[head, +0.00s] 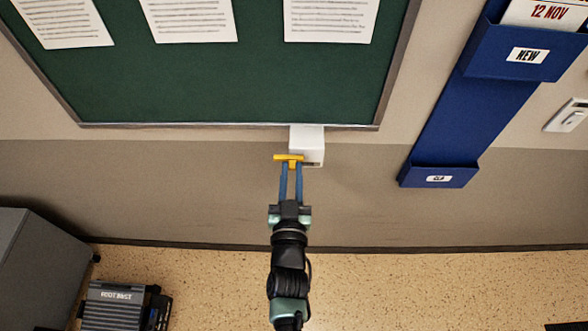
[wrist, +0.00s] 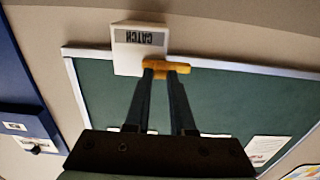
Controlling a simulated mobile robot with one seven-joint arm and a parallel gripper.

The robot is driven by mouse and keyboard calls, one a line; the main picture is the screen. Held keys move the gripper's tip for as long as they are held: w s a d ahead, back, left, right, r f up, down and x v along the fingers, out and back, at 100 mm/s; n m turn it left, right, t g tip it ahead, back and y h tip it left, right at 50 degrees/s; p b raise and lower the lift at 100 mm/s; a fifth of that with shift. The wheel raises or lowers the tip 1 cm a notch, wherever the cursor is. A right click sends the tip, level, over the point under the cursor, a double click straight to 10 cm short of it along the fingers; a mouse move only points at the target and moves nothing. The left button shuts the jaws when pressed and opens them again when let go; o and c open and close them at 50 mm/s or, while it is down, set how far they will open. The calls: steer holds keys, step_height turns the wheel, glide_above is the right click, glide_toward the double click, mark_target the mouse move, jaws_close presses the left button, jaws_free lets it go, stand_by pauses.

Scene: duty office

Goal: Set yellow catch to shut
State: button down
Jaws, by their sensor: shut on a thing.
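The yellow catch (head: 289,158) is a short bar on a white housing (head: 308,140) at the lower edge of the green board. In the wrist view the catch (wrist: 182,65) sticks out to the right of the housing (wrist: 140,48), which is marked "CATCH". My gripper (head: 291,168) is at the catch, its two blue fingers shut on it. The fingers also show in the wrist view (wrist: 166,70), and they cover part of the catch. I cannot tell from the marking whether the catch is set to open or shut.
The green board (head: 250,80) holds several white sheets. A blue wall rack (head: 425,120) hangs to the right, with a white switch plate (head: 568,115) beyond it. A grey cabinet (head: 30,265) and a footrest (head: 120,305) stand at the lower left. The floor on the right is mostly clear.

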steer(key=shift+a, duration=0.3)
steer(key=c, duration=0.8)
jaws_free()
steer(key=shift+a, duration=0.1)
steer(key=shift+o, duration=0.2)
steer(key=shift+s+d, duration=0.1)
steer(key=shift+d, duration=0.1)
steer(key=s+b, duration=0.1)
steer(key=s, duration=1.1)
steer(key=shift+s, duration=0.4)
steer(key=shift+w+r, duration=0.1)
